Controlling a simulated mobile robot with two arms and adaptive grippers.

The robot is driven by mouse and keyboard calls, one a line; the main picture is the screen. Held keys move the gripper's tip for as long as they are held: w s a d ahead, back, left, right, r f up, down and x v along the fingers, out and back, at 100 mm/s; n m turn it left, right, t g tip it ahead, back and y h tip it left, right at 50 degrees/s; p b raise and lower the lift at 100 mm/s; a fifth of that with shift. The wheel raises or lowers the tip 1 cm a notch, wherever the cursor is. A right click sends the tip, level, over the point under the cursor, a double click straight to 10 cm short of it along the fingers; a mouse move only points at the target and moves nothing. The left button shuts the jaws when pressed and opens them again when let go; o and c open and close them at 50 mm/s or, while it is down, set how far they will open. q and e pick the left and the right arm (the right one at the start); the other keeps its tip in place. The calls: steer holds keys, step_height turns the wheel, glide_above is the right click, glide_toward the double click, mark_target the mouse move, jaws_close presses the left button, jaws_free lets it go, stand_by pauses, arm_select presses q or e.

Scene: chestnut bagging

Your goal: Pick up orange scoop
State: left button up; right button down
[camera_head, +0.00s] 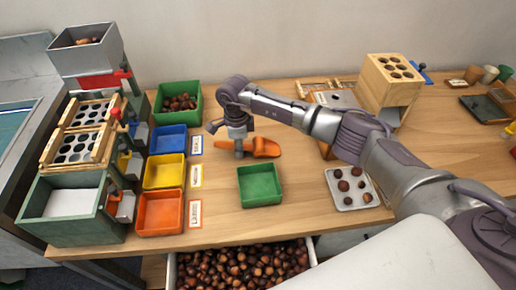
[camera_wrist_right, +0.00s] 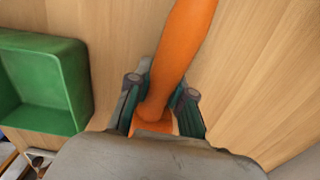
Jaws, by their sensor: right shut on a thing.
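The orange scoop (camera_head: 262,147) lies at the middle of the wooden table, behind the empty green tray. My right gripper (camera_head: 239,150) reaches down over the scoop and is shut on it. In the right wrist view the scoop's orange handle (camera_wrist_right: 178,50) runs up between the two fingers of the gripper (camera_wrist_right: 160,100), which press on it from both sides. I cannot tell whether the scoop is lifted off the table. My left gripper is not in view.
The green tray (camera_head: 244,200) stands in front of the scoop. Blue (camera_head: 168,152), yellow (camera_head: 165,186) and orange (camera_head: 160,228) bins stand left, beside a sorting rack. A green bin of chestnuts (camera_head: 199,115) is behind. A plate of chestnuts (camera_head: 368,205) and a wooden box (camera_head: 378,95) are right.

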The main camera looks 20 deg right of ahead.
steer(key=shift+r, duration=0.1)
steer(key=shift+r, duration=0.5)
step_height(320, 180, up, 3)
steer(key=shift+w+f, duration=0.1)
steer(key=s+d+r+b, duration=0.1)
steer(key=s+d+r, duration=0.6)
steer(key=d, duration=0.2)
steer(key=shift+d, duration=0.25)
